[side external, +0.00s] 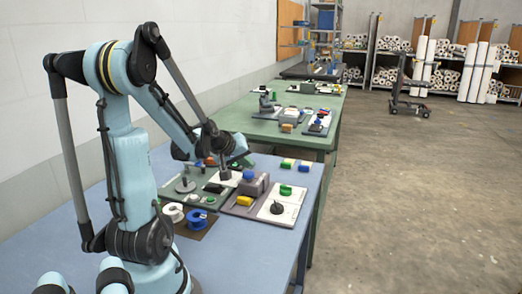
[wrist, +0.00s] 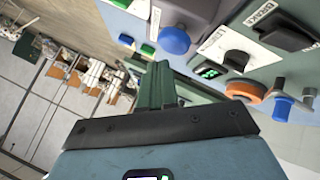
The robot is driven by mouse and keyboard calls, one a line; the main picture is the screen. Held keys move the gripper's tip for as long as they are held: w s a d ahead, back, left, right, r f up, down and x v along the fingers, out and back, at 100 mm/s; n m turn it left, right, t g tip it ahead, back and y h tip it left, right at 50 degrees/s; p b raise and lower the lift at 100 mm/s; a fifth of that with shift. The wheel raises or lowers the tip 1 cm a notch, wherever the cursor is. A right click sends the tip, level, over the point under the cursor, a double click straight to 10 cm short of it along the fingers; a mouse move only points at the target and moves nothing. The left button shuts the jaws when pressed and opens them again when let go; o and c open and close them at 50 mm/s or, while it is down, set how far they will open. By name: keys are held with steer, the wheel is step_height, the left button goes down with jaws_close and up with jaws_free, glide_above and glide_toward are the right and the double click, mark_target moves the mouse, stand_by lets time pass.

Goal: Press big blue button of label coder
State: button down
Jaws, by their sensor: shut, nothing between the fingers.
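A blue spot on the grey box (side external: 249,175) in the side external view appears to be the same button. My gripper (side external: 225,172) is low over the near bench, just left of that box. In the wrist view my gripper (wrist: 156,86) points toward the panels, below the blue button in the picture and apart from it. It is shut and empty. The exact gap to the button cannot be told.
The blue bench's front right (side external: 265,245) is clear.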

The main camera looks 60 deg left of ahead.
mark_target(246, 174)
steer(key=shift+r, duration=0.1)
steer(key=shift+r, duration=2.4)
steer(key=d+f+m+g+h, duration=0.1)
steer(key=d+m+h, duration=0.3)
steer(key=d+m, duration=1)
steer(key=d, duration=1.6)
steer(key=shift+s+d+f, duration=0.25)
steer(key=shift+s+d, duration=0.05)
steer(key=shift+s, duration=0.1)
